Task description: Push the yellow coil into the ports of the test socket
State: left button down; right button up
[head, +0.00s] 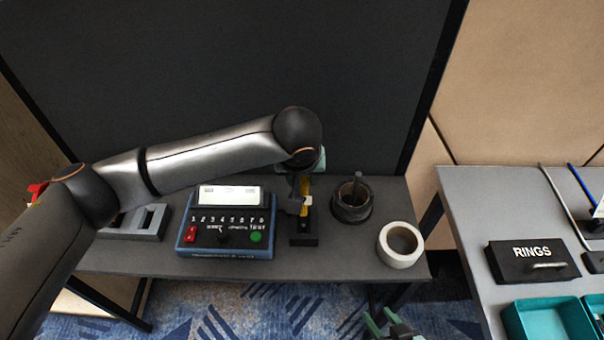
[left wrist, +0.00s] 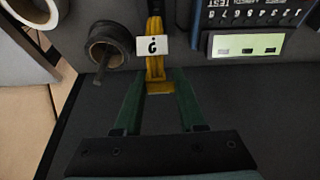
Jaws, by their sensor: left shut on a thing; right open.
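The yellow coil (left wrist: 155,62) shows in the left wrist view between the green fingers of my left gripper (left wrist: 158,80), with a white tag (left wrist: 152,44) on it. In the head view the coil (head: 305,186) is a narrow yellow strip below my left wrist, beside a black upright with a black base (head: 304,240). My left gripper is shut on the coil; its fingertips are mostly hidden in the head view. A blue tester (head: 228,240) with numbers, a red button and a green TEST button stands left of it. I cannot make out the socket's ports. My right gripper (head: 381,320) is open and empty at the bottom edge.
A dark round pot (head: 352,204) with a post and a white tape roll (head: 401,246) stand to the right. A grey holder (head: 136,224) is at the left. A second table holds a RINGS box (head: 537,262) and teal bins (head: 550,320). A dark panel rises behind.

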dwell(0.7)
pick_arm(q)
jog(key=shift+r+p, duration=0.1)
jog(key=shift+p, duration=0.45)
jog(key=shift+f+p, duration=0.2)
jog(key=shift+p, duration=0.2)
jog(key=shift+f, duration=0.25)
dwell(0.5)
